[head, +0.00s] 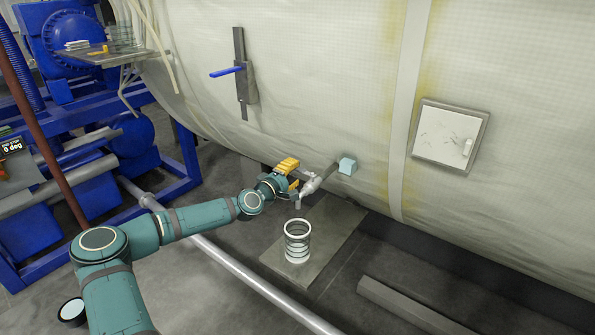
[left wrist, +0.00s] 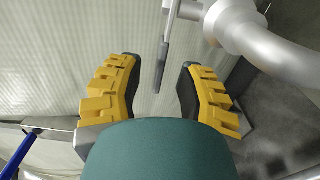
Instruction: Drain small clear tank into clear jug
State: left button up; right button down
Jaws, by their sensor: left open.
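A clear jug with white rings (head: 297,241) stands upright on a grey floor plate. A grey valve on a pipe (head: 311,185) sticks out from the chamber above it, with its spout pointing down near the jug's mouth. My left gripper (head: 291,175) is open beside the valve. In the left wrist view a thin grey lever (left wrist: 162,68) lies between its two yellow fingers, with gaps on both sides. The silver pipe (left wrist: 258,38) shows there too. I cannot make out the small clear tank for certain. My right gripper is not in view.
The pale insulated chamber wall (head: 300,90) fills the back. A pale blue block (head: 347,166) sits at the pipe's wall end. A blue-handled lever (head: 228,71) and a white hatch (head: 443,134) are on the wall. A long pipe (head: 235,265) crosses the floor.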

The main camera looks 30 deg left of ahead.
pick_arm(q)
jog(key=shift+w+d, duration=0.1)
jog(key=shift+w, duration=1.15)
jog(key=shift+c, duration=0.3)
grip_shut()
